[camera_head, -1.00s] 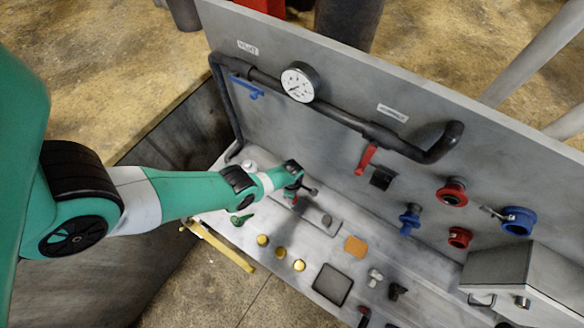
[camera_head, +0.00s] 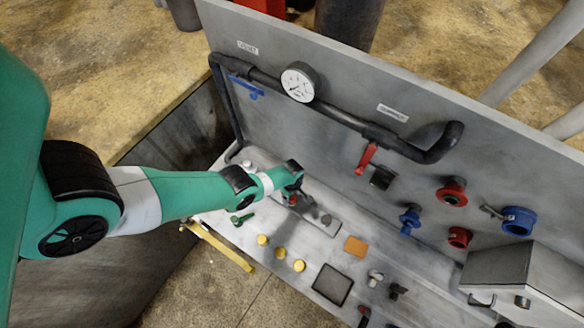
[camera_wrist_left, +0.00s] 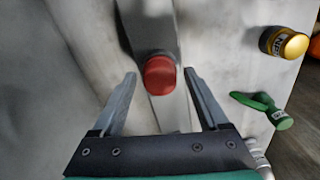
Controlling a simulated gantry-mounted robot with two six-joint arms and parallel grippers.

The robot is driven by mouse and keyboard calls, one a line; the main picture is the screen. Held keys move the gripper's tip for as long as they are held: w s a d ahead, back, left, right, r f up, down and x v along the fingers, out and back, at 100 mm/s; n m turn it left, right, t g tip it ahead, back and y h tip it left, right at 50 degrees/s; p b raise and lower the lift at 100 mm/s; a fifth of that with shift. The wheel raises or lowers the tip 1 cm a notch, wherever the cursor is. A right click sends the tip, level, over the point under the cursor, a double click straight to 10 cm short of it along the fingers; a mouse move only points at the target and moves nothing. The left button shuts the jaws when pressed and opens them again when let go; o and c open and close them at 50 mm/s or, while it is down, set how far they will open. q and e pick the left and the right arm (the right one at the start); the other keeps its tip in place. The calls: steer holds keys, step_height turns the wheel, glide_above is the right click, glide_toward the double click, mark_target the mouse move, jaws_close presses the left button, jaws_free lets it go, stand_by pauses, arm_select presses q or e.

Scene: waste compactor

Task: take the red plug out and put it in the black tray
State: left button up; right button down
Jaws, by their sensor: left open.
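The red plug (camera_wrist_left: 160,75) has a rounded red top and stands in a grey metal strip on the bench. It shows small and partly covered in the head view (camera_head: 292,201). My left gripper (camera_wrist_left: 160,73) is open, with one finger on each side of the plug and a visible gap on both sides. In the head view my left gripper (camera_head: 299,195) is over the strip and its fingers are hard to make out. The black tray (camera_head: 332,285) is a flat, empty square near the bench's front edge. My right gripper is not in view.
Yellow caps (camera_head: 279,253) and a green part (camera_head: 242,218) lie left of the tray. An orange block (camera_head: 356,246) and small fittings (camera_head: 375,277) are beyond and right of it. A back panel with a dark pipe (camera_head: 335,118) and red and blue fittings rises behind.

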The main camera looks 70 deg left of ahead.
arm_select(q)
steer(key=m, duration=0.4)
steer(key=shift+m, duration=0.4)
steer(key=m, duration=1.1)
steer(key=shift+m, duration=0.3)
jaws_close()
steer(key=c, duration=0.7)
jaws_free()
jaws_close()
steer(key=n, duration=0.4)
steer(key=shift+n, duration=0.6)
